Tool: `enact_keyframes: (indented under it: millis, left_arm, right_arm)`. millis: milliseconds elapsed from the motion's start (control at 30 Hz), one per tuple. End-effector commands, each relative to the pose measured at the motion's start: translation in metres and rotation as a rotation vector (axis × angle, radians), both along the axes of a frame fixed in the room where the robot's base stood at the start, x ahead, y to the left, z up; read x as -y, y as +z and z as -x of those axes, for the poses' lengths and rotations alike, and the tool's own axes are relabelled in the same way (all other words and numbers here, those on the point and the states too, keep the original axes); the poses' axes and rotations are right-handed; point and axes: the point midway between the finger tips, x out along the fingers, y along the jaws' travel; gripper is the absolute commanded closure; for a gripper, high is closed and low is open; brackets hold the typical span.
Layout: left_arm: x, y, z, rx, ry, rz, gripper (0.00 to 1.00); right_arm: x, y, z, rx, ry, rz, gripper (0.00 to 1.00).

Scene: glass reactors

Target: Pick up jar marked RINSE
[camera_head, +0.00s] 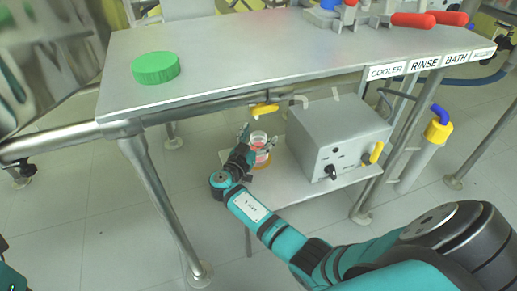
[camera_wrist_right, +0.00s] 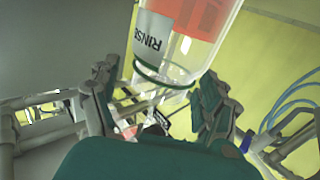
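In the head view the jar (camera_head: 260,150) is by the lower shelf, under the table and left of the grey box. My right gripper (camera_head: 245,146) reaches it from the left and partly hides it. In the right wrist view the right gripper (camera_wrist_right: 158,95) has its fingers apart on either side of the jar's near end, with gaps visible. I cannot tell if a finger touches it.
A grey box (camera_head: 335,140) stands close to the jar's right on the lower shelf (camera_head: 300,195). A yellow-handled valve (camera_head: 264,110) hangs just above the jar. The tabletop (camera_head: 240,55) is overhead, with a green lid (camera_head: 155,68) on it. Table legs (camera_head: 165,200) stand nearby.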

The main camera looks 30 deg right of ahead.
Motion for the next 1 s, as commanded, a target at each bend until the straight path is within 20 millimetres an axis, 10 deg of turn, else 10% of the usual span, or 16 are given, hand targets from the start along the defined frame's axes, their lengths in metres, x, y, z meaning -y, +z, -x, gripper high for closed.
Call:
enact_keyframes:
  millis: [600, 1000]
  left_arm:
    - [0.0001, -0.0006, 0.0001, -0.001, -0.001, 0.001, 0.29]
    - [-0.0002, 0.0010, 0.0003, -0.003, -0.001, 0.001, 0.29]
  right_arm:
    - [-0.0005, -0.0003, 0.0004, 0.000, 0.000, 0.000, 1.00]
    - [-0.0003, 0.0041, 0.0004, 0.001, -0.001, 0.000, 1.00]
